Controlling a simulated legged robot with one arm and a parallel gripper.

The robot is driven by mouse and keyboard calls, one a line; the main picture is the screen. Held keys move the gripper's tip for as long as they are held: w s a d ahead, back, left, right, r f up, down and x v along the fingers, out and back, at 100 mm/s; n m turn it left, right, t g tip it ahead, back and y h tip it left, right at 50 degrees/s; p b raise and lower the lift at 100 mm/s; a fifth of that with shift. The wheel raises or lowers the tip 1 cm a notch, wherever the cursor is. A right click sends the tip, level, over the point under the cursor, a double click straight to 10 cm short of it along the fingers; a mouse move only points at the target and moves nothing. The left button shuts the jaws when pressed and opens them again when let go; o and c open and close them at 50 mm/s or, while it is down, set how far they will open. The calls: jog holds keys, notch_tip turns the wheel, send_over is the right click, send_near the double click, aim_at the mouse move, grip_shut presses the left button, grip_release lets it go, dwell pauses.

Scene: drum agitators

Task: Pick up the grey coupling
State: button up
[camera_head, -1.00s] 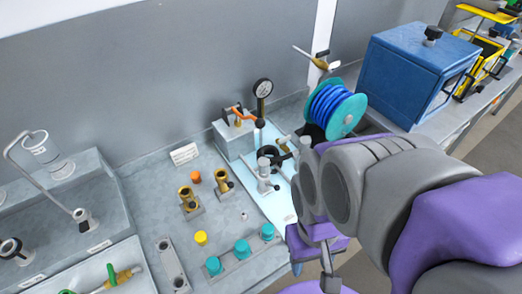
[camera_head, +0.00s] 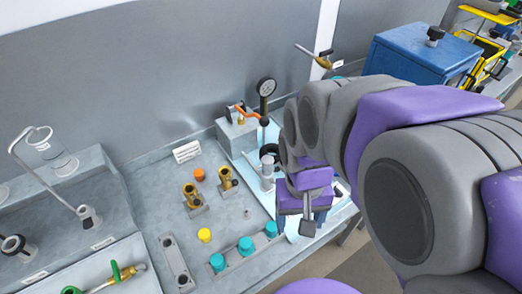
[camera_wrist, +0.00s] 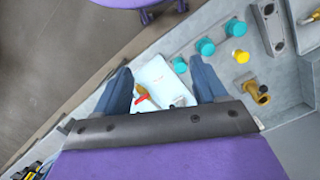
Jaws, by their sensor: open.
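My gripper (camera_head: 308,215) is at the right front edge of the bench. In the wrist view it is open (camera_wrist: 162,78), with nothing between its two blue-grey fingers. A pale board (camera_wrist: 158,75) lies below and between them. I cannot tell for certain which piece is the grey coupling. A grey fitting with a side handle (camera_head: 268,165) stands on the pale board, partly behind my arm.
Teal caps (camera_head: 246,246), a yellow cap (camera_head: 204,235) and brass fittings (camera_head: 190,195) stand left of my gripper. A blue box (camera_head: 415,55) is at the back right. The floor shows beyond the bench edge.

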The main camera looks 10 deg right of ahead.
jog(key=w+d+m, duration=0.1)
jog(key=w+m, duration=0.2)
jog(key=w, duration=1.6)
jog(key=m+t+p, duration=0.1)
jog(key=m, duration=0.1)
send_over(266, 160)
notch_tip(266, 160, down, 5)
notch_tip(266, 160, down, 11)
jog(key=shift+f+b, duration=0.15)
jog(key=shift+b, duration=0.65)
jog(key=shift+w+d+f+b, duration=0.1)
jog(key=shift+f+b, duration=0.2)
jog(key=shift+f, duration=1.15)
jog(key=shift+d+f+b, duration=0.1)
jog(key=shift+f+b, duration=0.2)
jog(key=shift+f, duration=1.1)
grip_shut()
